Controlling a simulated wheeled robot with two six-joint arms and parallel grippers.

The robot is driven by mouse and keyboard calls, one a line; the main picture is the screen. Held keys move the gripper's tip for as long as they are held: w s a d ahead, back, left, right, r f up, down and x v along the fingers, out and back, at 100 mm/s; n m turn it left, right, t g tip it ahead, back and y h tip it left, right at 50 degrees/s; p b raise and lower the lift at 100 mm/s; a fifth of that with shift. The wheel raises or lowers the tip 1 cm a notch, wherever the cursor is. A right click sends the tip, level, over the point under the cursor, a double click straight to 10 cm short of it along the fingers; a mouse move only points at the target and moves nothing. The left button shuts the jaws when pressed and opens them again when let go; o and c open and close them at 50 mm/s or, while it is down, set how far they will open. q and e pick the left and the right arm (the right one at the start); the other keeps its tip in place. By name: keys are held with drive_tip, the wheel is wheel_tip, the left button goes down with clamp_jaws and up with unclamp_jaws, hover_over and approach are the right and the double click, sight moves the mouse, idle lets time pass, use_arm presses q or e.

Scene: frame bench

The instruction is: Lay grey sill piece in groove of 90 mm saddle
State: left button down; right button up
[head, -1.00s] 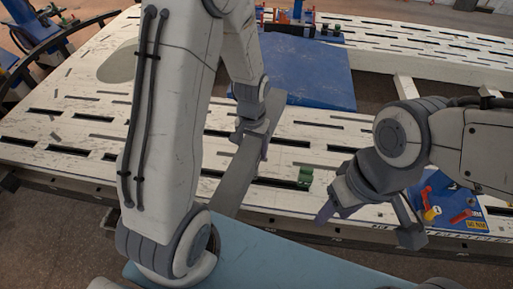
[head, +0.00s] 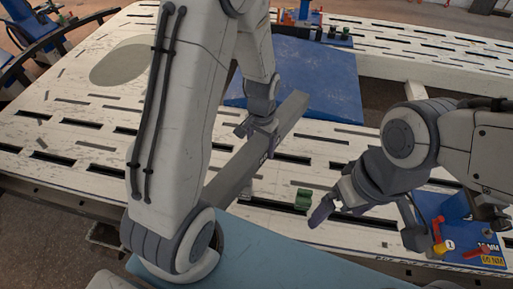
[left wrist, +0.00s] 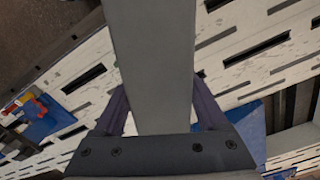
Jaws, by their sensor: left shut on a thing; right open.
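The grey sill piece (head: 240,167) is a long flat bar held above the white slotted bench, slanting from lower left to upper right. My left gripper (head: 262,127) is shut on it; in the left wrist view its fingers (left wrist: 160,108) flank the bar (left wrist: 155,50). My left forearm hides the bar's near end.
A blue fixture (head: 455,232) with red and yellow handles stands at the bench's right front, under my right arm. A blue panel (head: 315,90) lies behind the bar. More small fixtures (head: 325,32) stand at the back. The left bench top (head: 70,125) is clear.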

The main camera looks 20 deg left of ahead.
use_arm(q)
drive_tip(key=w+d+f+m+b, duration=0.2)
drive_tip(key=f+m+b, duration=0.4)
drive_tip(key=f+b, duration=0.2)
drive_tip(key=w+d+f+m+b, duration=0.2)
drive_tip(key=f+m+b, duration=0.5)
drive_tip(key=f, duration=0.6)
drive_tip(key=shift+w+d+b, duration=0.25)
drive_tip(key=shift+w+b, duration=0.3)
drive_tip(key=shift+b, duration=0.3)
wheel_tip(320, 180, down, 9)
drive_tip(key=b, duration=0.4)
drive_tip(key=shift+r, duration=0.1)
